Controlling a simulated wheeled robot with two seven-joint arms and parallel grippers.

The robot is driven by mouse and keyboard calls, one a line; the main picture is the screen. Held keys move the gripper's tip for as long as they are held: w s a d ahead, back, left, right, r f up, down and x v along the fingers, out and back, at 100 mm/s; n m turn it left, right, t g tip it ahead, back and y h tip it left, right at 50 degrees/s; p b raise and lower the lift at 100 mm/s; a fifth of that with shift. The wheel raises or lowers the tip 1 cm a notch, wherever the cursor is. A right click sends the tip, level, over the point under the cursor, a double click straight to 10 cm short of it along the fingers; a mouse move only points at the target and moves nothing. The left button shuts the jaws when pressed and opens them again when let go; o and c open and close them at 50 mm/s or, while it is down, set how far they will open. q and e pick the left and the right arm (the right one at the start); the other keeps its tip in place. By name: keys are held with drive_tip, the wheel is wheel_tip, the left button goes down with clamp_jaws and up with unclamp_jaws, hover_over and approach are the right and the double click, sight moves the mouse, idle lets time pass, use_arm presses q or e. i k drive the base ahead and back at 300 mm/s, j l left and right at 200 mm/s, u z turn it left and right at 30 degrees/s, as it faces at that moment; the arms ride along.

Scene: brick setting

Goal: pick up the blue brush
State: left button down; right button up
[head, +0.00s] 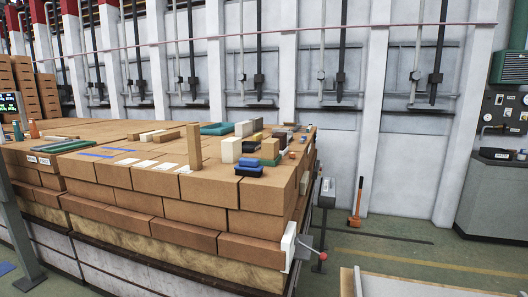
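Two small dark blue objects, one just behind the other, lie near the front right of the brick stack's top (215,182). The nearer blue object (249,171) is close to the front edge. The other blue object (249,161) touches it or nearly so. They are too small to tell which one is the blue brush, and no bristles can be made out. Neither of my grippers is in view.
An upright tan brick (194,146) stands left of the blue objects. A cream block (231,150) and a yellow-brown block (270,148) stand behind them. A teal item (217,128) lies farther back. An orange-handled tool (355,203) leans by the wall.

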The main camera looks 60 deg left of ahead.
sight(249, 167)
drive_tip(key=u, duration=2.4)
